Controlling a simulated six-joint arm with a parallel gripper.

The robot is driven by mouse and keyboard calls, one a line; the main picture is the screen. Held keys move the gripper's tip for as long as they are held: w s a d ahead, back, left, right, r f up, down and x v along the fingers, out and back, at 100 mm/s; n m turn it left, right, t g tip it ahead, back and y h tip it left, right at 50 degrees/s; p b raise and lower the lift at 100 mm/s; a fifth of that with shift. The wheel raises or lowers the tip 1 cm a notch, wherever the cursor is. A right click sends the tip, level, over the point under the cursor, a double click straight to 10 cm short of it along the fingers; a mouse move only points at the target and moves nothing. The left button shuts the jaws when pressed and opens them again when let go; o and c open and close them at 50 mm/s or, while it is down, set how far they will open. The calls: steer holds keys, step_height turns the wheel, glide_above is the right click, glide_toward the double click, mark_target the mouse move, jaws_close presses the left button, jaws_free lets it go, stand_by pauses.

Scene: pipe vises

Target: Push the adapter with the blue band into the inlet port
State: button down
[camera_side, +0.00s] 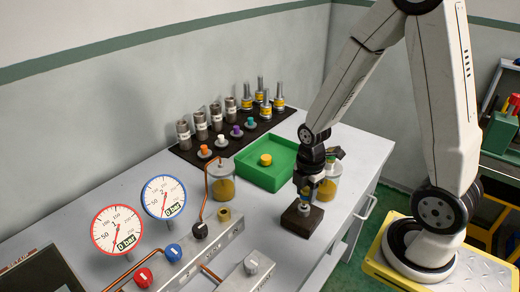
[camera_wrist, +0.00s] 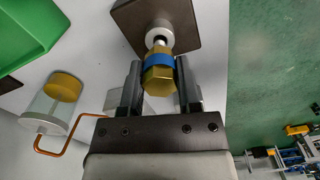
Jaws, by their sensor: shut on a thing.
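My gripper (camera_side: 307,188) points down above a dark brown block (camera_side: 302,218) near the table's front edge. In the wrist view, my gripper (camera_wrist: 157,88) is shut on a brass hex adapter with a blue band (camera_wrist: 158,62). Its narrow silver end points at a white ring on the dark block (camera_wrist: 188,25). I cannot tell whether it sits in the ring or just above it. In the side view the adapter is mostly hidden by the fingers. A brass fitting (camera_side: 224,214) stands on the grey manifold (camera_side: 215,238); I cannot tell which opening is the inlet port.
A green tray (camera_side: 283,180) with a yellow-topped piece stands behind the block. Clear jars with yellow contents (camera_side: 222,188) stand nearby. Two gauges (camera_side: 117,230) and copper pipes rise at front left. A black mat (camera_side: 182,153) holds several fittings at the back.

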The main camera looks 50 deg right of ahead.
mark_target(306, 189)
steer(key=shift+r, duration=3.75)
steer(key=w+a+r+n, duration=0.1)
steer(key=w+a+n, duration=0.5)
steer(key=w+a, duration=0.8)
steer(key=shift+w+a, duration=0.2)
steer(key=shift+a, duration=0.6)
steer(key=shift+f, duration=2.85)
steer(key=shift+f, duration=1.65)
steer(key=shift+c, duration=1.1)
jaws_free()
